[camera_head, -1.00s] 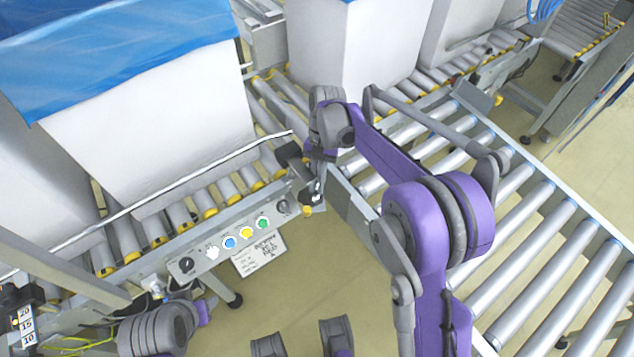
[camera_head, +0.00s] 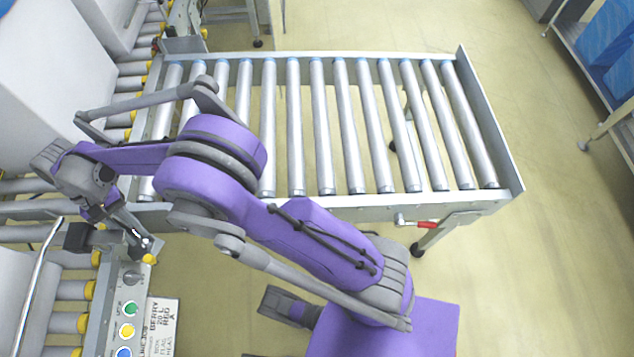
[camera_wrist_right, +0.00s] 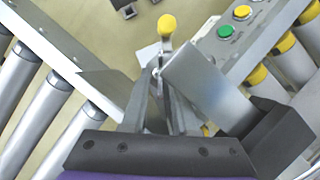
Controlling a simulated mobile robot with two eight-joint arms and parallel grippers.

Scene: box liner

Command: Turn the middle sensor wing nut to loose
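My right gripper (camera_head: 138,238) reaches down at the left of the head view, beside the end of the conveyor control panel. In the right wrist view its two narrow grey fingers (camera_wrist_right: 157,75) come close together around or just behind a small shiny metal part. That part may be the wing nut, but the fingers hide most of it, and I cannot tell whether they grip it. A yellow-tipped knob (camera_wrist_right: 167,25) stands just beyond the fingertips; it also shows in the head view (camera_head: 149,258). A dark block (camera_head: 78,237) sits close to the gripper. My left gripper is out of view.
The control panel (camera_head: 108,300) has green (camera_head: 131,308) and yellow (camera_head: 127,330) buttons, with a paper label (camera_head: 160,325) beside it. A roller conveyor (camera_head: 330,205) stands behind my right arm. Open floor (camera_head: 540,270) lies to the right.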

